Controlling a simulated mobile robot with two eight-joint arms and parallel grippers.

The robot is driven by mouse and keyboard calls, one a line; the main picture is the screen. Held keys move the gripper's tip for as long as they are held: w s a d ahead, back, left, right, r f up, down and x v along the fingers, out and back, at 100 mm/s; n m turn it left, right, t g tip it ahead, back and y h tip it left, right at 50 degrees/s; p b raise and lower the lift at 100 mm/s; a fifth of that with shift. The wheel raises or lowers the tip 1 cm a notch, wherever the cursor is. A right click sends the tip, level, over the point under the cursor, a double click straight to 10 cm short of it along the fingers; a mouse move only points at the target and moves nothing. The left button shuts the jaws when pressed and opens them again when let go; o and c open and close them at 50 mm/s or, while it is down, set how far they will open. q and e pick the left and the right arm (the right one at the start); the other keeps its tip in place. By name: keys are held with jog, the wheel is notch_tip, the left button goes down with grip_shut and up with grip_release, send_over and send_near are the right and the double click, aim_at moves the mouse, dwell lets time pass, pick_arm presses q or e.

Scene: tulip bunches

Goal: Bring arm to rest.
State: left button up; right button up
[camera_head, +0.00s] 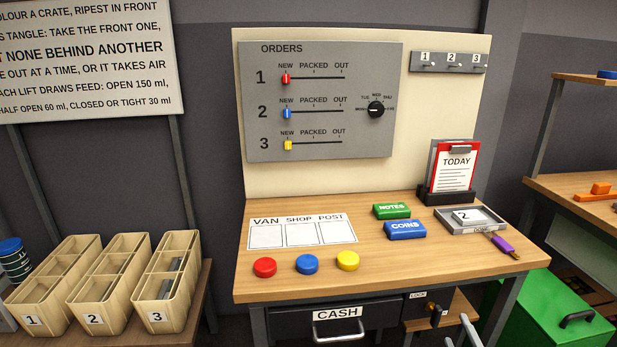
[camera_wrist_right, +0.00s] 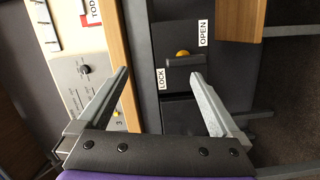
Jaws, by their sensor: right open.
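My right gripper (camera_head: 458,330) shows at the bottom edge of the head view, just in front of the desk and right of the cash drawer. In the right wrist view the right gripper (camera_wrist_right: 161,74) has its two grey fingers spread apart with nothing between them. Beyond the fingertips is a dark lock handle (camera_wrist_right: 184,60) with a yellow centre, between LOCK and OPEN labels. The lock handle (camera_head: 434,310) also shows in the head view; the fingers look apart from it. My left gripper is in neither view.
The desk (camera_head: 385,265) holds red, blue and yellow discs, NOTES and COINS blocks, a clipboard and a grey tray (camera_head: 470,220). The cash drawer (camera_head: 345,318) looks shut. Three numbered crates (camera_head: 98,285) stand left. A green box (camera_head: 555,310) stands at lower right.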

jog(key=s+a+r+m+g+h, duration=0.3)
jog(key=s+a+m+g, duration=0.2)
jog(key=s+m, duration=0.3)
jog(key=s+a+f+m+g+y+p, duration=0.1)
jog(key=s+a+f+m+g+y, duration=0.2)
jog(key=s+a, duration=0.65)
jog(key=s+a+f+m+g+y, duration=0.25)
jog(key=s+a+m+g, duration=0.35)
jog(key=s, duration=0.7)
pick_arm(q)
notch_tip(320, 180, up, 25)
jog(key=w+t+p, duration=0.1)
jog(key=p, duration=1.9)
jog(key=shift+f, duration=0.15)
pick_arm(e)
notch_tip(320, 180, up, 23)
jog(key=w+n+t, duration=0.1)
jog(key=n, duration=0.1)
jog(key=shift+w+a+t+h, duration=0.3)
jog(key=shift+w+a+h, duration=0.05)
jog(key=shift+a+h, duration=0.1)
jog(key=shift+r, duration=0.1)
